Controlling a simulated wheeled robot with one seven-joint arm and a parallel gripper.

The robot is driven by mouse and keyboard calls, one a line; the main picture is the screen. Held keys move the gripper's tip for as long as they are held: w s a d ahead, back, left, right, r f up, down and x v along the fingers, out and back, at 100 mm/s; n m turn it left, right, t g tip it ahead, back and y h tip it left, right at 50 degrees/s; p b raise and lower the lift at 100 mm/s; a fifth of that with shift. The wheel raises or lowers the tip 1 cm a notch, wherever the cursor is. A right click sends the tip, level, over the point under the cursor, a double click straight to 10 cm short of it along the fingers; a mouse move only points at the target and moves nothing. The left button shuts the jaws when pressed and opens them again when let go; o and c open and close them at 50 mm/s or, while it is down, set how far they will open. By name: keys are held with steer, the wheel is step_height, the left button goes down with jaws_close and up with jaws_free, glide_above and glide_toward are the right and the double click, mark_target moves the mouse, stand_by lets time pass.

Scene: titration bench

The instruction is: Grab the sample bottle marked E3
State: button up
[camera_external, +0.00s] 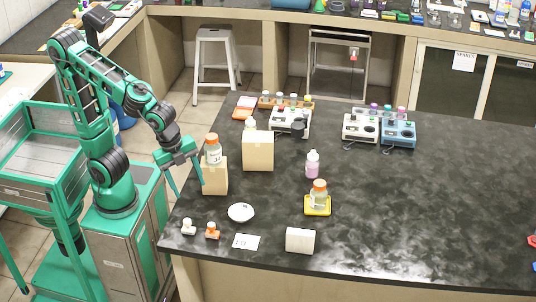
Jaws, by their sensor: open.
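No label reading E3 can be made out at this size. One clear bottle with an orange cap (213,150) stands upright on a small tan box (215,178) near the bench's left edge. A similar orange-capped bottle (319,193) stands on a yellow pad (317,210) nearer the middle. A pinkish bottle with a white cap (312,165) stands behind it. My gripper (190,188) is open, fingers pointing down, at the bench's left edge. It is just left of the tan box, lower than the bottle on it, and looks empty.
A larger tan box (258,152) partly hides a white-topped item (250,124). A white dish (241,212), small stoppers, a card (246,241) and a white block (300,240) lie in front. Stirrer units (362,129) stand at the back. The bench's right side is mostly clear.

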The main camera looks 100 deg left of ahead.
steer(key=w+a+f+m+t+y, duration=0.15)
steer(key=w+a, duration=0.25)
steer(key=w, duration=0.5)
steer(key=m+t+y, duration=0.2)
steer(key=m+y, duration=0.4)
steer(key=m, duration=0.2)
glide_toward(308, 166)
steer(key=d+f+v, duration=0.1)
steer(key=v, duration=0.4)
steer(key=w+a+r+m+t+y, duration=0.1)
steer(key=w+a+r+m+y, duration=0.1)
steer(key=w+a+m+y, duration=0.3)
steer(key=shift+h, duration=0.55)
steer(key=f, duration=0.3)
steer(key=a+f, duration=0.1)
steer(key=f, duration=0.5)
steer(key=shift+s+a+f, duration=0.1)
steer(key=shift+a, duration=0.1)
steer(key=x, duration=0.5)
steer(key=shift+a+f, duration=0.1)
steer(key=shift+a, duration=0.05)
steer(key=x, duration=0.4)
steer(key=shift+a, duration=0.2)
steer(key=shift+w+a+f, duration=0.1)
steer(key=shift+w+a, duration=0.25)
steer(key=shift+a, duration=0.1)
steer(key=shift+t, duration=0.25)
